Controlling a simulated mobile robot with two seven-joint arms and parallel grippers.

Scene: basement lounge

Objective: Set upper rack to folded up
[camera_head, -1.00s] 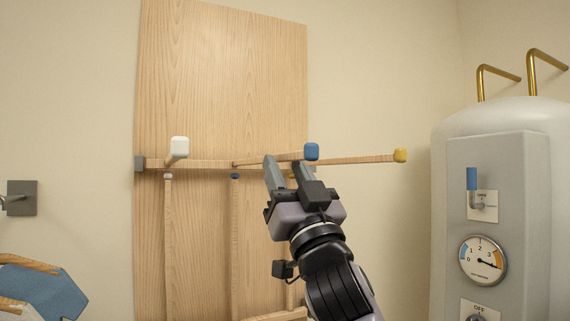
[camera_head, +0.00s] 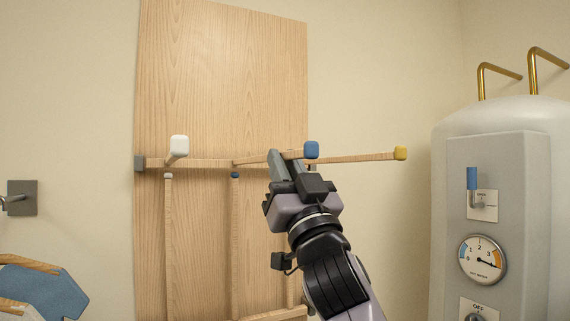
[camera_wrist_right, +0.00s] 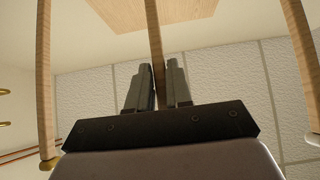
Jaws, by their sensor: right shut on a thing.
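The upper rack's wooden crossbar (camera_head: 212,163) runs across a tall wooden wall panel (camera_head: 225,80). Three rods stick out from it towards me, with a white tip (camera_head: 179,146), a blue tip (camera_head: 311,150) and a yellow tip (camera_head: 400,153). My right gripper (camera_head: 285,158) is shut on the middle, blue-tipped rod, reaching it from below. In the right wrist view the middle rod (camera_wrist_right: 154,45) runs between the fingers (camera_wrist_right: 157,85), with a rod on either side. My left gripper is not in view.
Lower rods (camera_head: 168,240) hang down against the panel below the crossbar. A white tank (camera_head: 505,125) with a gauge (camera_head: 483,260) and brass pipes stands at right. A grey wall bracket (camera_head: 22,198) and a blue and wooden object (camera_head: 45,287) are at left.

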